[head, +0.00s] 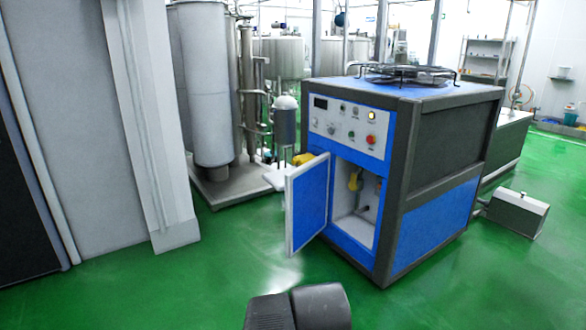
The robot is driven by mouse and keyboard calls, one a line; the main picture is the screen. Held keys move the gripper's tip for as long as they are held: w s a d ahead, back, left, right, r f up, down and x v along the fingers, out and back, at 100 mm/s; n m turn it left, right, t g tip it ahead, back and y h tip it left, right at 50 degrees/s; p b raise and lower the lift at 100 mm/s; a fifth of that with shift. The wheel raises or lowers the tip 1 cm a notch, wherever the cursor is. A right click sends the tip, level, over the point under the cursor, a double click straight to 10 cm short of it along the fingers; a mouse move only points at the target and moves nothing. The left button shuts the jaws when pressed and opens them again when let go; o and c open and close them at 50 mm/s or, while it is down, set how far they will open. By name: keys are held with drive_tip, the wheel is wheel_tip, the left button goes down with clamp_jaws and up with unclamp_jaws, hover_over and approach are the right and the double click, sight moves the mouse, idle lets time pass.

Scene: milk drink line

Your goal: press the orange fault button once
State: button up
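A blue and dark grey machine (437,216) stands right of centre. Its white control panel (348,122) faces me above an open cabinet. At the panel's lower right is a round orange-red button (370,140). Above it is a pale yellowish button or lamp (371,115). No labels can be read, so I cannot tell for certain which one is the orange fault button. Nothing touches the panel. My gripper is not in view; only dark parts that look like my arm show at the bottom edge.
The cabinet's blue door (307,204) stands open toward me, below and left of the panel. A grey wall column (150,130) and a steel tank (205,85) are at left. A grey box (517,213) sits on the floor at right. The green floor (215,275) in front is clear.

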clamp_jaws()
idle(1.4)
